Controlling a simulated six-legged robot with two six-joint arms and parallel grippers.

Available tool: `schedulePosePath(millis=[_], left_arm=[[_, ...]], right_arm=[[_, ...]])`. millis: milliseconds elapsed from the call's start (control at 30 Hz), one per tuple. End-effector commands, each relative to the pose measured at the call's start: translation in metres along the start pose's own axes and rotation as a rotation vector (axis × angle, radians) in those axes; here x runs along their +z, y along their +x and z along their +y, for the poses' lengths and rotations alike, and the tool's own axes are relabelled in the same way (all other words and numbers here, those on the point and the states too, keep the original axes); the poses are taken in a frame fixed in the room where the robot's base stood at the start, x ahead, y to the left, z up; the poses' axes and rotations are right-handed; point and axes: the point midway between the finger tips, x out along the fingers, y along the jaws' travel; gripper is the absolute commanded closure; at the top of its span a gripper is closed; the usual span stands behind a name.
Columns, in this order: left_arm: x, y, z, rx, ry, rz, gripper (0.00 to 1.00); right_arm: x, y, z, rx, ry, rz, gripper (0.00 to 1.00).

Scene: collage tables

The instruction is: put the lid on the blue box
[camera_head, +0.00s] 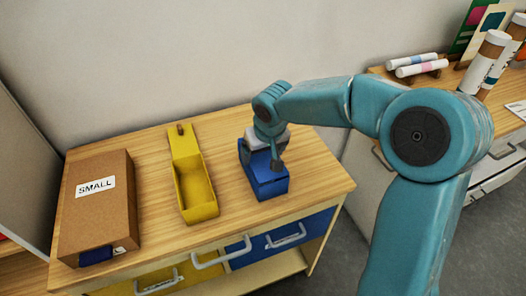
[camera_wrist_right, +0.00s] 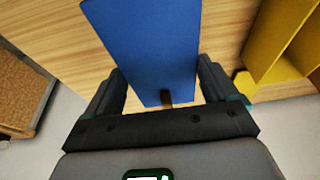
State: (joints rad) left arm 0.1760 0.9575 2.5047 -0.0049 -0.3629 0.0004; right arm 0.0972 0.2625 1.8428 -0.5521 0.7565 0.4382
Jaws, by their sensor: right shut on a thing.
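The blue box (camera_head: 270,187) stands on the wooden table top, right of a yellow box. My right gripper (camera_head: 263,155) is over its far part, pointing down. In the wrist view a flat blue lid (camera_wrist_right: 150,45) with a small brown knob (camera_wrist_right: 166,98) lies between the fingers (camera_wrist_right: 163,88). The right gripper is shut on this lid, with one finger on each side. The gripper hides the far end of the box, and I cannot tell how the lid sits against the box. My left gripper is not in view.
The yellow box (camera_head: 188,205) has an open near part and a small knob at its far end. A cardboard box (camera_head: 95,220) labelled SMALL stands at the left. Bare wood (camera_head: 312,172) lies right of the blue box. White rolls (camera_head: 420,66) lie on another table.

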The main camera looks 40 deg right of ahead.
Motion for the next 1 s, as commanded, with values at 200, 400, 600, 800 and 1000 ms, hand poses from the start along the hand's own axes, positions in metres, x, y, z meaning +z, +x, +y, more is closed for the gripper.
schedulePosePath(millis=[200, 400, 600, 800, 1000], left_arm=[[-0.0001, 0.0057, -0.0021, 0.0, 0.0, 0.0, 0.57], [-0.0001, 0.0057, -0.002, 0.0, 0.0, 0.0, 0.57], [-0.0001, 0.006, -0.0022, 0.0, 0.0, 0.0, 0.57], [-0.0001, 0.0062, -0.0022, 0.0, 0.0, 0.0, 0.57], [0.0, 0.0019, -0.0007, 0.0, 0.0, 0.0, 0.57]], right_arm=[[0.0033, 0.0063, -0.0005, 0.0, 0.0, -0.007, 0.42], [0.0047, 0.0074, -0.0008, 0.0, 0.0, -0.012, 0.42], [0.006, 0.0088, -0.0009, 0.0, 0.0, -0.017, 0.0], [0.0064, 0.0093, -0.0006, 0.001, 0.0, -0.018, 0.0], [0.0048, 0.0037, -0.0004, 0.001, 0.0, -0.019, 0.0]])
